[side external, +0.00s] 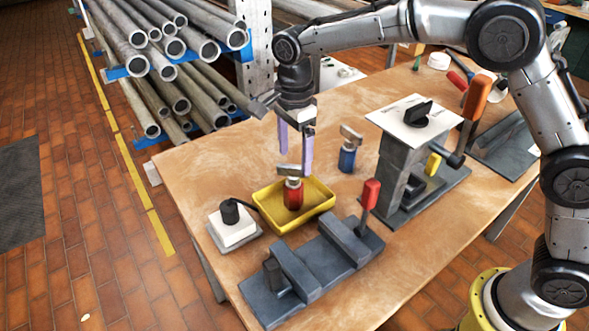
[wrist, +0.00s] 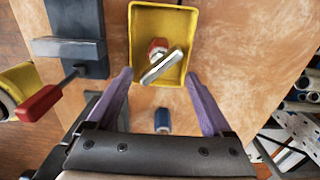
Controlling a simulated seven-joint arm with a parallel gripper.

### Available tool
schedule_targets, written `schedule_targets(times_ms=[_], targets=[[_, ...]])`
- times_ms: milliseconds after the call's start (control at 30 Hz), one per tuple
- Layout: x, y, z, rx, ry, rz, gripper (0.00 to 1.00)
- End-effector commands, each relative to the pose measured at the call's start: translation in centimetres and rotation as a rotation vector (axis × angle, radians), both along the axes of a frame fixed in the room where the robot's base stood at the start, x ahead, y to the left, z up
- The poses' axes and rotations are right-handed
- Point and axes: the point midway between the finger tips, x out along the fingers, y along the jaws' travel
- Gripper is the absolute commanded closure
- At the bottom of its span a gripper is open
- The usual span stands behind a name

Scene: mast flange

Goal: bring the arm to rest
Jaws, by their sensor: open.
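My gripper (side external: 295,164) is open and empty, with its two purple fingers pointing down above the wooden table. In the wrist view the fingers of my gripper (wrist: 158,76) are spread wide, with nothing held between them. A yellow tray (side external: 324,208) lies beneath and in front of the fingers. A red cylinder with a metal top (side external: 292,193) stands in the tray; it also shows in the wrist view (wrist: 157,47). The fingers appear clear of it. A blue cylinder with a metal top (side external: 347,158) stands on the table behind the tray.
A grey stand with a white top plate and black knob (side external: 418,113) rises right of my gripper. A grey vise with a red handle (side external: 325,262) lies in front. A white block with a black knob (side external: 232,226) sits left. Pipes on a rack (side external: 165,45) stand behind.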

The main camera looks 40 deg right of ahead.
Motion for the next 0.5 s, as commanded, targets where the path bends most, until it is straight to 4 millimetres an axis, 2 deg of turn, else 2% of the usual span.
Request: schedule_targets(times_ms=[200,500], targets=[[0.0,0.0,1.5,0.000,-0.001,0.000,0.15],[0.0,0.0,1.6,0.000,0.000,0.001,0.15]])
